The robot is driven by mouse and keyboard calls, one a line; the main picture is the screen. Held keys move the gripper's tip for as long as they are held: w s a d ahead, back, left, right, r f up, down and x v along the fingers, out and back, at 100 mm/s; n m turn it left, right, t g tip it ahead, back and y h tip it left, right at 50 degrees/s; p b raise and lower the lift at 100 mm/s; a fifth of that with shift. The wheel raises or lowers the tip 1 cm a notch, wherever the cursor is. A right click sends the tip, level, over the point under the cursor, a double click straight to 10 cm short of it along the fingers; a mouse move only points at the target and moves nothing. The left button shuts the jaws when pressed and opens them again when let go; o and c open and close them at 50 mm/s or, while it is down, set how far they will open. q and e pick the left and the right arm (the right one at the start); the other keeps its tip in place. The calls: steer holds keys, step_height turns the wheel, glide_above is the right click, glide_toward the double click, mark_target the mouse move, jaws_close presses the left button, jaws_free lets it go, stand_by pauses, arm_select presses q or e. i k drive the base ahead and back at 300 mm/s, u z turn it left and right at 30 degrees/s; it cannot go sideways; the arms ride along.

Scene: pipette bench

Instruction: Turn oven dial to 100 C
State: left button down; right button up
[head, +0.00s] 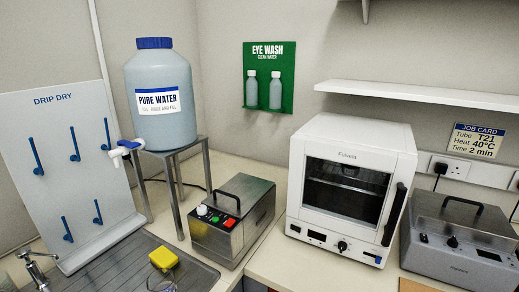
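The white oven (350,144) stands on the bench right of centre, with its dark-windowed door shut. A black bar handle (392,214) runs down the door's right side. The black oven dial (342,246) is on the lower front panel, with a pale pointer mark; its setting is too small to read. A small dark display (317,236) is left of the dial, and a dark slot with a blue part (372,257) is right of it. Neither of my grippers is in view.
A steel box with a white knob and red and green buttons (233,219) stands left of the oven. A grey lidded unit (459,241) stands close on its right. A white shelf (420,97) overhangs behind. A water tank (161,98), yellow sponge (163,257) and sink tap (38,268) are left.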

mark_target(342, 245)
steer(key=z, duration=0.45)
steer(key=k, duration=0.55)
steer(key=z, duration=1.25)
steer(key=i, duration=0.9)
steer(key=u, duration=0.65)
steer(key=i, duration=0.4)
steer(key=u, duration=0.5)
